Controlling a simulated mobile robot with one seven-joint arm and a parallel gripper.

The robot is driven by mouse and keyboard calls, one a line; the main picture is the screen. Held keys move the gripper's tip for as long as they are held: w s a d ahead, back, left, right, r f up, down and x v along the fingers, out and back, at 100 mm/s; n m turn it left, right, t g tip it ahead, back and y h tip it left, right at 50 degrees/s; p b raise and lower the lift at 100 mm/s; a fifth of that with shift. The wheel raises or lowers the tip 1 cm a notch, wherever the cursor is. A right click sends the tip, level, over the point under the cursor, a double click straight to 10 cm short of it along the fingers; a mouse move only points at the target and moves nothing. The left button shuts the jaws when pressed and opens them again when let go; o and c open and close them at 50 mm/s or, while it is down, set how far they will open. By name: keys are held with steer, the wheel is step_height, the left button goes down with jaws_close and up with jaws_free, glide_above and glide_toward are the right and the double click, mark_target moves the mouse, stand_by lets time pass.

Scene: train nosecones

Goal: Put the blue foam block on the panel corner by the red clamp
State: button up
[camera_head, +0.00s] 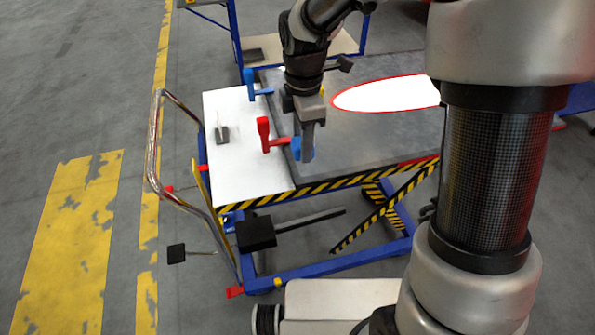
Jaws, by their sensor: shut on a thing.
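My gripper (307,155) points down over the cart top, just right of the red clamp (265,136). It is shut on the blue foam block (296,148), which shows partly behind and beside the fingers. The white panel (235,165) lies on the left part of the cart top. The red clamp is on the panel near its right edge, with its red bar reaching toward my gripper. I cannot tell whether the block touches the surface below.
A blue clamp (250,84) stands at the panel's far right edge. A small grey item (222,134) lies on the panel. A white oval with a red rim (388,93) is on the grey cart top (370,140). A bent metal handle (155,140) stands at the cart's left.

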mark_target(303, 176)
step_height(303, 176, down, 8)
stand_by(0.4)
steer(key=shift+f, duration=0.1)
steer(key=o, duration=1)
